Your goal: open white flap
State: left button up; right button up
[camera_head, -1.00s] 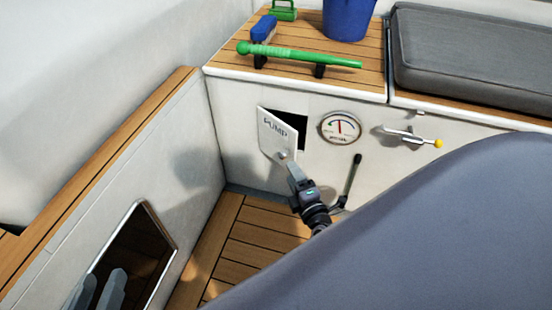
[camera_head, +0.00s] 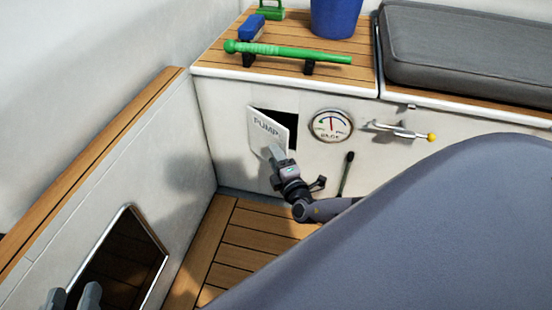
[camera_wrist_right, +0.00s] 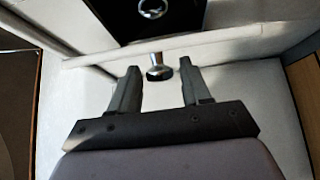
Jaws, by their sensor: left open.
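The white flap (camera_head: 262,123), marked PUMP, stands partly open on the white wall below the bench. A dark opening (camera_head: 288,117) shows behind it. My right gripper (camera_head: 272,152) is at the flap's lower part and hides some of it. In the right wrist view my right gripper (camera_wrist_right: 158,80) is open, its fingers apart on either side of a small silver knob (camera_wrist_right: 156,67). I cannot tell whether a finger touches the flap. The dark opening also shows there (camera_wrist_right: 150,18), with a round chrome part inside. My left gripper (camera_head: 72,297) is open and empty at the bottom left.
A round gauge (camera_head: 331,125), a yellow-tipped lever (camera_head: 400,131) and a black-handled lever (camera_head: 347,170) are right of the flap. A green tool (camera_head: 285,52), a blue brush and a blue bucket (camera_head: 337,15) are on the bench. The wooden floor (camera_head: 245,240) is clear.

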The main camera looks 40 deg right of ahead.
grip_shut()
jog(key=shift+a, duration=0.15)
